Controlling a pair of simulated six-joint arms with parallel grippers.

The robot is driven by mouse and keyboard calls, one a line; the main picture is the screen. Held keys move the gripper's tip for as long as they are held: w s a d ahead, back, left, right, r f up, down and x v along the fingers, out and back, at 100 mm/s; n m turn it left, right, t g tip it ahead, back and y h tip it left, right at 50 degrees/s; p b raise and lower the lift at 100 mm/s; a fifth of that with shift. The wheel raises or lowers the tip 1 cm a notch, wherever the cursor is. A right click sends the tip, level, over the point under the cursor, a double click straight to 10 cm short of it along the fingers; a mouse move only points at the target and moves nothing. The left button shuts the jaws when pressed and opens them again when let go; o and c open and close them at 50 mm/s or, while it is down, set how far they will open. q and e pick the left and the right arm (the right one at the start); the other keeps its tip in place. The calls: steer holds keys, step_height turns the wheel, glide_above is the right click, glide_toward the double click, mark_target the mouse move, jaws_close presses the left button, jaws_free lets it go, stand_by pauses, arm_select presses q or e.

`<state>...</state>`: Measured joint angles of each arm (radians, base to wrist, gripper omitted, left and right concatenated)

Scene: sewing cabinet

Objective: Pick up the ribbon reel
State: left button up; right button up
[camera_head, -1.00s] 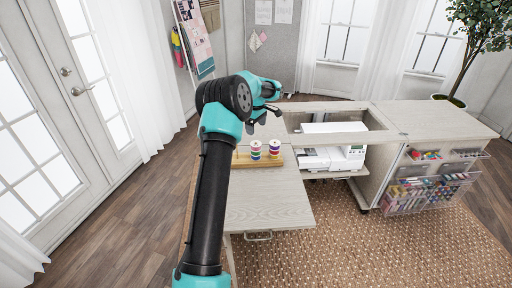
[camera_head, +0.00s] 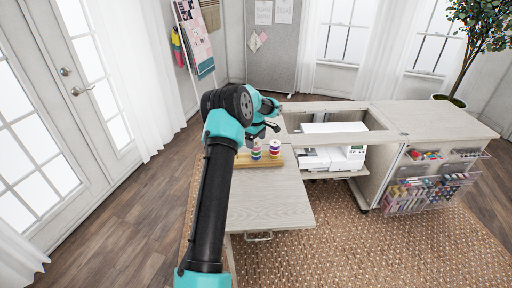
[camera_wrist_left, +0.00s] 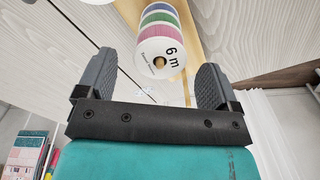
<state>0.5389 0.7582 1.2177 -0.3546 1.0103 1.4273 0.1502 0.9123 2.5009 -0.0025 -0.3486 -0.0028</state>
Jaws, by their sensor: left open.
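Two stacks of ribbon reels stand side by side on a wooden holder (camera_head: 245,161) on the cabinet's extended leaf: a left stack (camera_head: 256,150) and a right stack (camera_head: 275,149). Their bands are coloured with white rims. My left gripper (camera_head: 270,127) is just above and behind them, open and empty. In the left wrist view, a ribbon reel (camera_wrist_left: 160,48) with a white "6 m" end label and pink, green and blue bands appears between the open fingers (camera_wrist_left: 156,66). I see no finger contact. Which stack this is, I cannot tell. My right gripper is not in view.
A white sewing machine (camera_head: 335,157) sits in the cabinet opening to the right, framed by the cabinet top (camera_head: 430,119). The front of the leaf (camera_head: 268,203) is clear. A clear bin (camera_head: 428,194) of supplies hangs on the cabinet's right side.

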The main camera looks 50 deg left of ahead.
arm_select(q)
steer(key=shift+f, duration=1.3)
steer(key=shift+c, duration=0.3)
steer(key=c, duration=0.9)
